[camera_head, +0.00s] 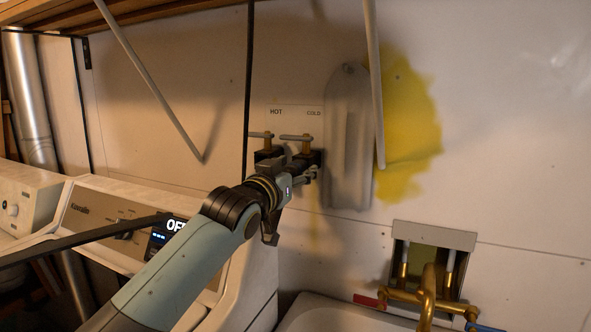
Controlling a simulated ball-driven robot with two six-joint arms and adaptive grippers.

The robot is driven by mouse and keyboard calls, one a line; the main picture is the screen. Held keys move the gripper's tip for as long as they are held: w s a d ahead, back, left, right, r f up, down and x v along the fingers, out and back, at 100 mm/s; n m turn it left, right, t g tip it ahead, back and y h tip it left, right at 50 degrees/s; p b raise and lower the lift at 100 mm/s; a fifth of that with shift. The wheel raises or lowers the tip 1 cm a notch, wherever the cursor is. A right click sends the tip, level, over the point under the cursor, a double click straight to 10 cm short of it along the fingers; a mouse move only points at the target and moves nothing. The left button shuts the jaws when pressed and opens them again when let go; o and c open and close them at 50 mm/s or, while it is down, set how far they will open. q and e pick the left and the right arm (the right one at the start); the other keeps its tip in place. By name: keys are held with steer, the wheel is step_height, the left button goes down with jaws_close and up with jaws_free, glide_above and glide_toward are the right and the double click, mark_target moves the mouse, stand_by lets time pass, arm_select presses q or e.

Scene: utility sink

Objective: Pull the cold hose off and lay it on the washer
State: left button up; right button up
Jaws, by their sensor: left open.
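The valve box on the wall carries two tap handles under the labels HOT and COLD; the cold valve (297,138) is the right one. The cold hose cannot be made out; my gripper and wrist cover the area below the valves. My left gripper (300,178) is open, just below and in front of the valve box. I cannot tell whether it touches anything there. The white washer (95,207) stands at the lower left, with a dial and a lit display on its panel, partly behind my left arm. My right gripper is not in view.
A grey translucent elongated object (348,150) is on the wall right of the valves, beside a yellow patch (410,125). A sink (320,315) with a brass faucet (427,290) is at the lower right. Slanted grey braces (150,80) descend from the shelf.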

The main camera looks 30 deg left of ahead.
arm_select(q)
jaws_close()
stand_by(0.3)
steer(key=shift+s, duration=0.1)
steer(key=shift+s+p, duration=0.4)
steer(key=shift+s, duration=0.55)
steer(key=shift+s+d+p, duration=0.15)
steer(key=shift+s+p, duration=0.4)
steer(key=shift+s, duration=1.4)
steer(key=shift+f, duration=0.1)
